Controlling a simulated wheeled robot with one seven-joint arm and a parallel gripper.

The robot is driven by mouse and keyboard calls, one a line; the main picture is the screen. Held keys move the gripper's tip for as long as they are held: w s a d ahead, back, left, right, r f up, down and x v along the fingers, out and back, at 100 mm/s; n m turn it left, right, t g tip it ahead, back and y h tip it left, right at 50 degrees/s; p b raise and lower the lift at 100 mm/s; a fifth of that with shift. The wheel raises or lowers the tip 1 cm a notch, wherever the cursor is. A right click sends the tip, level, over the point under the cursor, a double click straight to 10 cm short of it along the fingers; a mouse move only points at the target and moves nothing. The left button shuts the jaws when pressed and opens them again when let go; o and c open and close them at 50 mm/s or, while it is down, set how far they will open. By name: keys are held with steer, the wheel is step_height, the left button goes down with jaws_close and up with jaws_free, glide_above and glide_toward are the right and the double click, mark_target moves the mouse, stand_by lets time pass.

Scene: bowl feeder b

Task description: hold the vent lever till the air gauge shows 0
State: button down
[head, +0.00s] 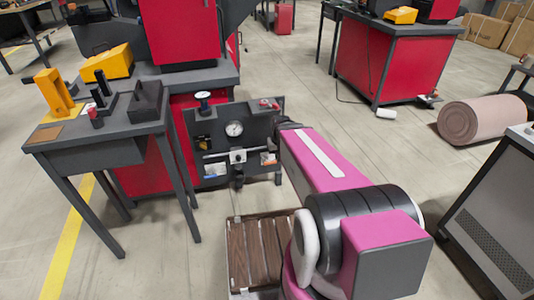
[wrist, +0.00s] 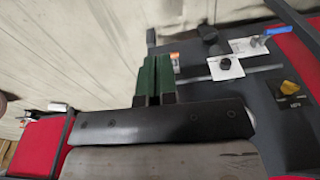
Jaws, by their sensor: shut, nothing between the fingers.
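The dark panel (head: 259,127) stands low beside the red cabinet in the head view. The round white air gauge (head: 234,129) sits at its middle; its needle is too small to read. A blue-handled lever (wrist: 258,40) on a white plate shows in the wrist view. A small red part (head: 268,103) sits at the panel's upper right; I cannot tell which of these is the vent lever. My gripper (wrist: 153,80) is shut and empty, its green fingers beside the panel's edge and apart from the blue lever. The head view does not show the fingertips clearly.
A black knob (wrist: 226,65) on a white plate and a yellow knob (wrist: 289,88) also sit on the panel. A dark table (head: 95,140) stands close on the panel's left. A wooden slatted platform (head: 255,250) lies in front.

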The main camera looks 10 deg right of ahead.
steer(key=w+d+f+t, duration=0.1)
steer(key=w+f, duration=0.2)
steer(key=w, duration=0.6)
steer(key=w+d+f+t, duration=0.1)
steer(key=w+f+t, duration=0.1)
steer(key=w, duration=0.7)
steer(key=shift+w+d+f+n, duration=0.2)
steer(key=shift+f+n, duration=0.2)
steer(key=shift+f, duration=0.4)
steer(key=x, duration=0.4)
steer(key=s+x, duration=0.1)
steer(key=x, duration=0.3)
steer(key=s+x, duration=0.1)
steer(key=x, duration=0.3)
steer(key=shift+a+f, duration=0.1)
steer(key=shift+f, duration=0.35)
steer(key=shift+s+f, duration=0.15)
steer(key=shift+f, duration=0.3)
steer(key=shift+s, duration=0.1)
